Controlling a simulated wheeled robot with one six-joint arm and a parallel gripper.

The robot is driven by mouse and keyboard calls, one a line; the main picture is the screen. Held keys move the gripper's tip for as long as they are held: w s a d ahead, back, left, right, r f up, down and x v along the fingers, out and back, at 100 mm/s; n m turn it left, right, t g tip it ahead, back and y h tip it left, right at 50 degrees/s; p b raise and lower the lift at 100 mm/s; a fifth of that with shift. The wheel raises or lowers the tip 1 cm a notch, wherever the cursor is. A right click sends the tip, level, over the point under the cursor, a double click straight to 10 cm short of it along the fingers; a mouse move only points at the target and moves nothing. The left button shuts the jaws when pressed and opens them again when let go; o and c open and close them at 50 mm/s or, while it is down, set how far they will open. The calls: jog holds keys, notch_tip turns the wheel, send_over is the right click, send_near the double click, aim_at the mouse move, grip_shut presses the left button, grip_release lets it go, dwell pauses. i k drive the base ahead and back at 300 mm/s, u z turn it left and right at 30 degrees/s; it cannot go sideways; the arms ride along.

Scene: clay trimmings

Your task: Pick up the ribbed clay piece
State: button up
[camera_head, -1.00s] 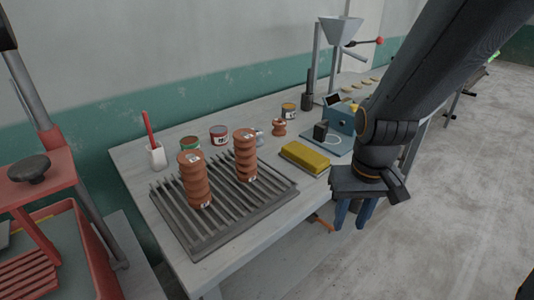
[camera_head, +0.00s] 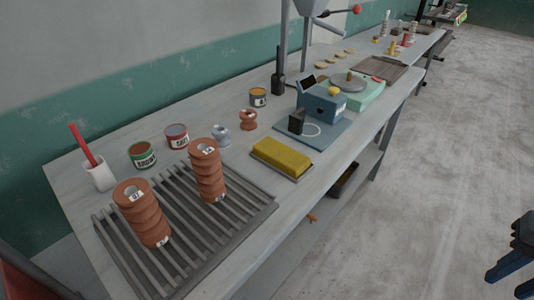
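Two ribbed reddish-brown clay pieces stand upright on a dark slatted rack (camera_head: 262,212) at the near end of the bench. The left ribbed clay piece (camera_head: 143,216) is nearer; the right ribbed clay piece (camera_head: 206,174) stands a little farther back. Both carry small white labels. I cannot tell which one the task means. My gripper (camera_head: 508,282) is at the right edge, partly cut off, over the floor and well away from both pieces. Its blue fingers are apart, with nothing seen between them.
A yellow block (camera_head: 281,157) lies right of the rack. Behind are a white cup (camera_head: 98,175), a green tin (camera_head: 143,156), a red tin (camera_head: 176,137) and small spool-shaped pieces (camera_head: 248,120). A blue device (camera_head: 321,103) stands farther along. The floor (camera_head: 440,150) at right is clear.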

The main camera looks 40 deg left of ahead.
aim_at(205, 152)
jog(key=z, duration=0.15)
jog(key=i, duration=0.85)
jog(key=u, duration=3)
